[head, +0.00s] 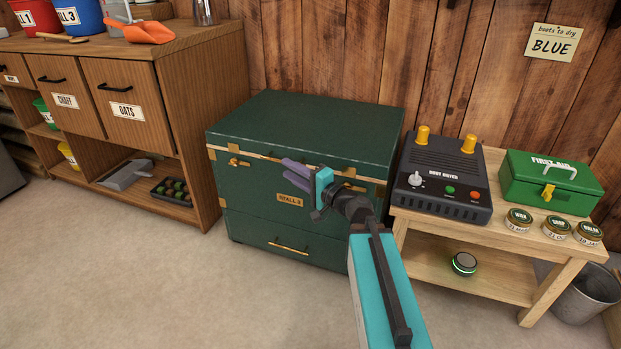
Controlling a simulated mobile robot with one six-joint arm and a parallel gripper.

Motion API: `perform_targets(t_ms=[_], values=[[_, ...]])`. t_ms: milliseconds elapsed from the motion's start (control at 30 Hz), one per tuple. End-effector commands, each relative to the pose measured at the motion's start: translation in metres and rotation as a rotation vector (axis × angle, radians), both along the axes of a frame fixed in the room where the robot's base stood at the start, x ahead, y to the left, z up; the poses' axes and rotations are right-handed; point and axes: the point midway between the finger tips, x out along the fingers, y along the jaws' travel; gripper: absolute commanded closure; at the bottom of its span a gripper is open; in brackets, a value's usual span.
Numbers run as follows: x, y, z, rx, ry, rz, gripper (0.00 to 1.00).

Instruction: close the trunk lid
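The dark green trunk (258,215) stands on the floor against the plank wall, with a brass plate reading "STALL 3" on its front. Its lid (310,128) lies flat or almost flat over the top. A thin tan strip shows along the front between lid and body, and I cannot tell whether a small gap is left there. My gripper (291,173), with purple fingers, is in front of the trunk just below the lid's front edge, fingers pointing left. It holds nothing that I can see. I cannot tell whether it touches the trunk; my wrist hides part of the right front.
A wooden cabinet (190,120) stands close on the left. On the right a low bench (480,235) carries a boot dryer (440,180), a green first aid box (550,185) and several small tins. The floor in front of the trunk is clear.

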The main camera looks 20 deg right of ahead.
Motion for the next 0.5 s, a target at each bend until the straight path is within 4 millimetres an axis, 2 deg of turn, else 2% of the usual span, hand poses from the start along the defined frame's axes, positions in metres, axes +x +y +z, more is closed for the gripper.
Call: perform_targets(t_ms=[500], values=[[-0.0069, -0.0048, 0.0022, -0.001, 0.003, 0.002, 0.72]])
